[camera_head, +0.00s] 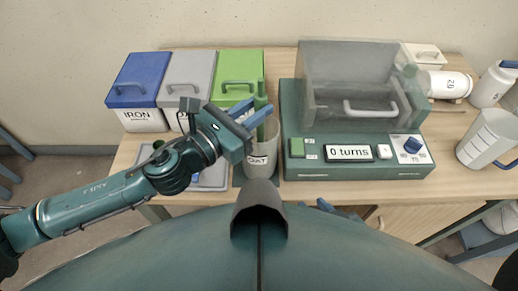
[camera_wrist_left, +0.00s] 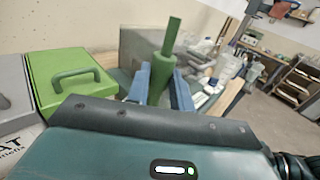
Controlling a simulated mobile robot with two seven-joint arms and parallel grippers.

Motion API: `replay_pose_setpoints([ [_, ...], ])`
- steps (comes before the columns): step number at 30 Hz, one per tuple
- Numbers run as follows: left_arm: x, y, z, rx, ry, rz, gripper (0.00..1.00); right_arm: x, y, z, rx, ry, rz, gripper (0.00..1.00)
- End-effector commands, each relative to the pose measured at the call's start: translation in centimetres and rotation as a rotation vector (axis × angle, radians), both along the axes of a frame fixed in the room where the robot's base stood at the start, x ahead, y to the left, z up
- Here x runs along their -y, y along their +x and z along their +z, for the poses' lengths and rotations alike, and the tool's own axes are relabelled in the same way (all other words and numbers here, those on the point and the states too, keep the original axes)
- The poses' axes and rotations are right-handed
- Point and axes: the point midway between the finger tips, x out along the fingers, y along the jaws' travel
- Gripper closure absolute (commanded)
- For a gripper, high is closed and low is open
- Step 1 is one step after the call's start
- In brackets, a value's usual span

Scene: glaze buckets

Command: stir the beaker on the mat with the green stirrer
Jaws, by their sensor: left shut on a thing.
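The green stirrer (camera_head: 261,92) stands nearly upright with its lower end inside the beaker (camera_head: 262,162). The beaker is pale, carries a dark-lettered label and stands on a dark mat (camera_head: 238,177), mostly covered. My left gripper (camera_head: 258,117) is shut on the stirrer above the beaker's rim. In the left wrist view the stirrer (camera_wrist_left: 162,75) rises between the blue fingers (camera_wrist_left: 158,92). The stirrer's lower tip is hidden. A small blue part, apparently my right gripper (camera_head: 325,205), shows at the table's front edge; its jaws cannot be made out.
Blue (camera_head: 140,80), grey (camera_head: 187,77) and green (camera_head: 240,66) lidded bins stand behind and left. A green machine (camera_head: 355,150) reading "0 turns", with a clear hood (camera_head: 350,75), stands close right of the beaker. A measuring jug (camera_head: 485,140) and white containers are far right.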

Motion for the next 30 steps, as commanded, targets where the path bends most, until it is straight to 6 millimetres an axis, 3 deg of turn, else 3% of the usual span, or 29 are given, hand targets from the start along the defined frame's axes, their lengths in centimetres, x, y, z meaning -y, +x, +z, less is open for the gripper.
replay_pose_setpoints([
  [3, 0.8, 0.0, 0.2, 0.001, -0.001, -0.001, 1.00, 0.0, 0.0, 0.5, 0.000, 0.000, 0.000, 0.67],
  [12, 0.8, 0.0, 0.1, 0.001, 0.000, 0.000, 1.00, 0.0, 0.0, 0.4, 0.000, 0.000, 0.000, 0.67],
  [23, -1.4, 0.0, 0.0, 0.000, 0.001, 0.001, 1.00, 0.0, 0.0, 0.1, 0.000, 0.000, 0.000, 0.67],
  [30, -1.6, 0.0, 0.1, 0.001, -0.001, -0.001, 1.00, 0.0, 0.0, 0.1, 0.000, 0.000, 0.000, 0.67],
])
